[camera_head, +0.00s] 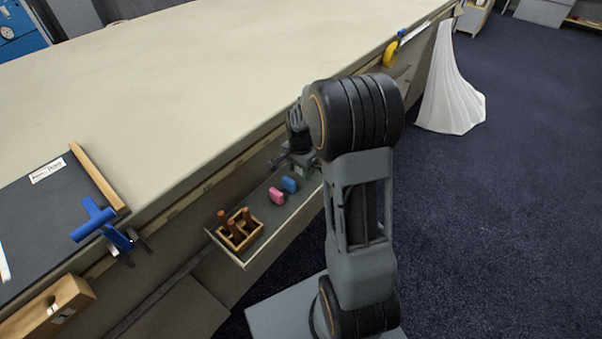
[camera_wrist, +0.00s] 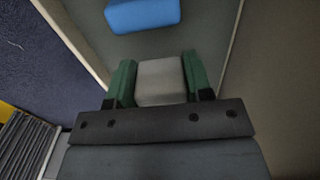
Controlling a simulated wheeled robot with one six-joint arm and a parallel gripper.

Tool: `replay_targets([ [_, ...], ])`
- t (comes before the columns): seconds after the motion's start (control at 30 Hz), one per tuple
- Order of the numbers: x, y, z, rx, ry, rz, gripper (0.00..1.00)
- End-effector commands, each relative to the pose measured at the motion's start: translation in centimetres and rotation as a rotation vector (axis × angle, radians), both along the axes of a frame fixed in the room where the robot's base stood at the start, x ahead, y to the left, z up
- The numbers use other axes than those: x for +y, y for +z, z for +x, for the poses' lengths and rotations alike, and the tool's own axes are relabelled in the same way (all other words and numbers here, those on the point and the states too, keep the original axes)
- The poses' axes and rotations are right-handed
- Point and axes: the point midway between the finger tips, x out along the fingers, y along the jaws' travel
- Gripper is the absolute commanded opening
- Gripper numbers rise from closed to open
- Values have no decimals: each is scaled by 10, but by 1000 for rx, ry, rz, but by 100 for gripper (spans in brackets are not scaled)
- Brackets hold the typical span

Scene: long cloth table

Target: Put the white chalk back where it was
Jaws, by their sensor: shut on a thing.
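The white chalk (camera_wrist: 160,82) is a pale grey-white block between the green fingers of my gripper (camera_wrist: 160,80) in the wrist view. The fingers are shut on it from both sides. In the head view my arm hides the chalk and most of the gripper. The gripper is at the far end of a shallow grey tray (camera_head: 285,223) on the table's side. I cannot tell whether the chalk touches the tray. A blue block (camera_head: 289,184) lies on the tray near the gripper; it also shows in the wrist view (camera_wrist: 143,14). A pink block (camera_head: 276,196) lies beside it.
A small wooden box (camera_head: 239,243) with several brown pegs stands at the tray's near end. The long cloth table (camera_head: 190,90) is mostly bare. A dark board (camera_head: 50,205) with a blue clamp (camera_head: 102,226) is at left. A white draped form (camera_head: 446,90) stands at right.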

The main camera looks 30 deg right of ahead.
Motion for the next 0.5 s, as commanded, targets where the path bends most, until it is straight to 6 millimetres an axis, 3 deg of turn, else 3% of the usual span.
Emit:
replay_targets([
  [0.1, 1, -17, 0, 1, 1, 0, 27],
  [0.5, 1, -22, 0, 0, 1, 0, 27],
])
